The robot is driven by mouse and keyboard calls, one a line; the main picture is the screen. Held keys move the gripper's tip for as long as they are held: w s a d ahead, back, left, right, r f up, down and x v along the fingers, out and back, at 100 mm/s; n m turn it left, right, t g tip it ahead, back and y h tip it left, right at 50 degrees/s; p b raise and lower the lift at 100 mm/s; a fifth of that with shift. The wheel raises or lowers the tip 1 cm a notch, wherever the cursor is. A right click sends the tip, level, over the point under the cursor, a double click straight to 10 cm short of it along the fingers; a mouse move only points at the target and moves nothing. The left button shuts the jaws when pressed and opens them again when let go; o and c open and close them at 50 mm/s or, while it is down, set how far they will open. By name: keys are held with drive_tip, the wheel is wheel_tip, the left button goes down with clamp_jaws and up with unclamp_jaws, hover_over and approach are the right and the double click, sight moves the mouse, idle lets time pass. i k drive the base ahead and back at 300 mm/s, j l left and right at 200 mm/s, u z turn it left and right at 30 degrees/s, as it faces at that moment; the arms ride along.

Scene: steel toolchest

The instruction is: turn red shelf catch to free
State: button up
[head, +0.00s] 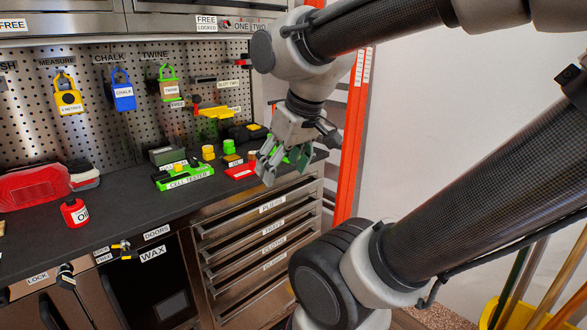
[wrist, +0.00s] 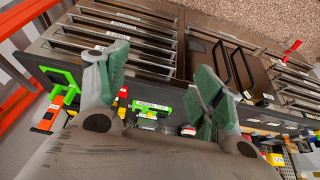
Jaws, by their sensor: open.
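A small red part (head: 195,100) shows on the pegboard beside a FREE label (head: 177,104), with a yellow bar (head: 213,112) next to it. Another small red part (head: 243,62) sits higher, close to my arm. I cannot tell for sure which of them is the red shelf catch, nor how it is turned. My gripper (head: 283,164) hangs below and to the right of both, over the right end of the dark worktop. It is open and empty. In the wrist view its green-padded fingers (wrist: 160,72) are spread apart, pointing towards the drawer fronts.
A green cell tester (head: 185,178), yellow and green small items and a red piece (head: 241,171) lie on the worktop near my gripper. An orange upright (head: 352,130) stands close at right. Drawers (head: 262,230) are below.

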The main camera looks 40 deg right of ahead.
sight(196, 99)
drive_tip(key=i+z, duration=0.35)
drive_tip(key=i+j+z, duration=0.15)
drive_tip(key=z, duration=0.2)
drive_tip(key=i+j+z, duration=0.15)
drive_tip(key=z, duration=0.15)
drive_tip(key=i+j, duration=0.05)
